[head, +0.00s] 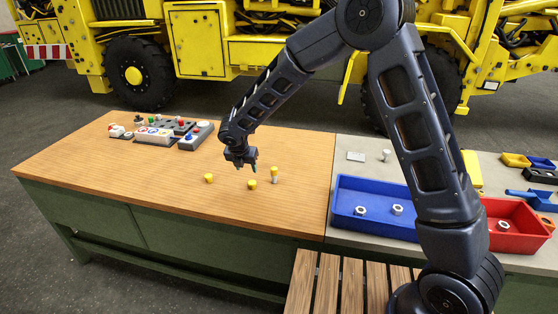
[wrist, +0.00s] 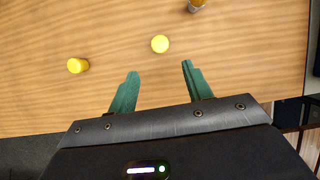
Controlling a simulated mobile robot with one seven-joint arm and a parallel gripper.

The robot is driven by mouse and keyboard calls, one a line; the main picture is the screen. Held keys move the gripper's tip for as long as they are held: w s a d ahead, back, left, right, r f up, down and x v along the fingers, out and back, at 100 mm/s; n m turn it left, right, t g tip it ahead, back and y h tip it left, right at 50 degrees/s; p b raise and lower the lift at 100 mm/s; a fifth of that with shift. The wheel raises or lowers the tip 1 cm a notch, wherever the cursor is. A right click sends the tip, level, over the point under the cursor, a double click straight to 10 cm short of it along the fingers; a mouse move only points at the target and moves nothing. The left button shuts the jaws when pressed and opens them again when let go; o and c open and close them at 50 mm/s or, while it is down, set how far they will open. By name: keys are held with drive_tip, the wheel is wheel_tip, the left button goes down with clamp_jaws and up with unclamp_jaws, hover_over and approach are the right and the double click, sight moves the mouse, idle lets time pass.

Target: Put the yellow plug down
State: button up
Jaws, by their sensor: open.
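My gripper (head: 246,166) is open above the wooden bench top, with nothing between its jaws. In the wrist view its two green fingers (wrist: 160,67) are spread apart. One yellow plug (wrist: 160,44) stands upright on the wood, just beyond the gap between the fingertips; it also shows in the head view (head: 252,185). A second yellow plug (head: 208,178) is to its left, also in the wrist view (wrist: 78,66). A third yellow-topped piece with a grey metallic body (head: 274,174) stands to the right; the top edge of the wrist view cuts it off (wrist: 197,5).
A control panel with coloured buttons (head: 155,134) lies at the back left of the bench. A blue tray (head: 372,190) and a red tray (head: 515,212) with nuts stand on the grey surface at right. The wood around the plugs is clear. A yellow machine (head: 200,40) stands behind.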

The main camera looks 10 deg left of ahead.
drive_tip(key=w+d+r+m, duration=0.4)
drive_tip(key=d+r, duration=0.2)
drive_tip(key=d, duration=0.3)
drive_tip(key=w+d+r+m, duration=0.3)
drive_tip(key=d+r+m, duration=0.3)
drive_tip(key=d, duration=0.4)
drive_tip(key=s+d+r+m+h, duration=0.1)
drive_tip(key=d+r+m, duration=0.35)
drive_tip(key=d, duration=0.45)
drive_tip(key=d+r+m, duration=0.3)
drive_tip(key=d+r, duration=0.2)
drive_tip(key=d, duration=0.3)
drive_tip(key=s+d+r+m, duration=0.2)
drive_tip(key=s+d+m, duration=0.2)
drive_tip(key=d, duration=0.3)
drive_tip(key=s+d+r+m, duration=0.2)
drive_tip(key=s+d+m, duration=0.15)
drive_tip(key=d, duration=0.45)
drive_tip(key=s+d+m+y, duration=0.1)
drive_tip(key=s+d+m, duration=0.8)
drive_tip(key=s+m, duration=0.2)
drive_tip(key=shift+s+f, duration=0.2)
drive_tip(key=shift+s, duration=0.75)
